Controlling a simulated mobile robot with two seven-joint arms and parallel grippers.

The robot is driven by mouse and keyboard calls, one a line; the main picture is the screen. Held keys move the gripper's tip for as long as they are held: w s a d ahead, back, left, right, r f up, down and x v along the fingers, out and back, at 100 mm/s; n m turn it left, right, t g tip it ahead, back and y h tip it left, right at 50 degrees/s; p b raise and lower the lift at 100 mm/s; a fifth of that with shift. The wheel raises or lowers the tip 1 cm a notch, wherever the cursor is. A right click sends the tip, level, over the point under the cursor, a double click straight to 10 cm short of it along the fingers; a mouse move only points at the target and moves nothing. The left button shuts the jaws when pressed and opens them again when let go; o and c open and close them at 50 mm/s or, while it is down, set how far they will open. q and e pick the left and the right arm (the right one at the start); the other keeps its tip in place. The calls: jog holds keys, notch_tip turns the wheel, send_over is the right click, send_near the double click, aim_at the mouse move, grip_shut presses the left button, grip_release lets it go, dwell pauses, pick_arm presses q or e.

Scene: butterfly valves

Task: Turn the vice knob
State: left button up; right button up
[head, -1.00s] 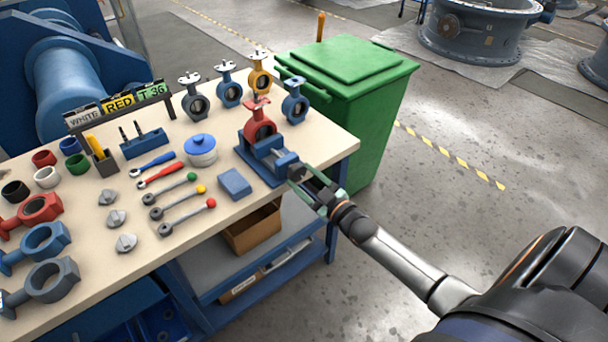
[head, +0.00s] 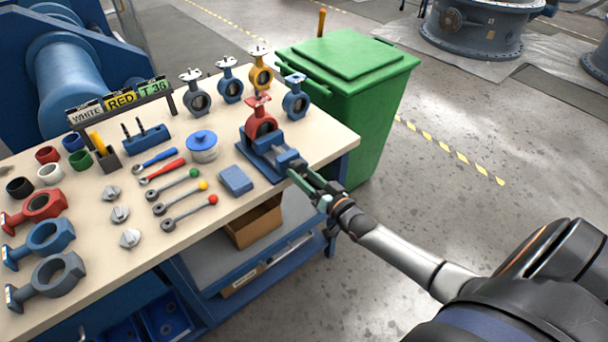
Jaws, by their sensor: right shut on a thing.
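The blue vice (head: 268,157) sits at the right front edge of the workbench, with a red valve body (head: 260,122) upright in it. The vice knob (head: 297,166) is at the vice's near right end, mostly covered by the fingers. My right gripper (head: 302,175) reaches in from the lower right and is shut on the vice knob. Its green-edged fingers lie on both sides of the knob. My left gripper is not in view.
The bench (head: 240,205) carries several valve bodies, wrenches, a blue block (head: 236,180) and a white pot with a blue lid (head: 202,146). A green bin (head: 350,100) stands close behind the bench's right end.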

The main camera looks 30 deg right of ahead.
jog(key=shift+m, duration=0.7)
jog(key=o, duration=1.4)
jog(key=s, duration=0.8)
jog(key=s+d, duration=0.1)
jog(key=s, duration=0.3)
jog(key=shift+s+p, duration=0.25)
jog(key=shift+p, duration=0.15)
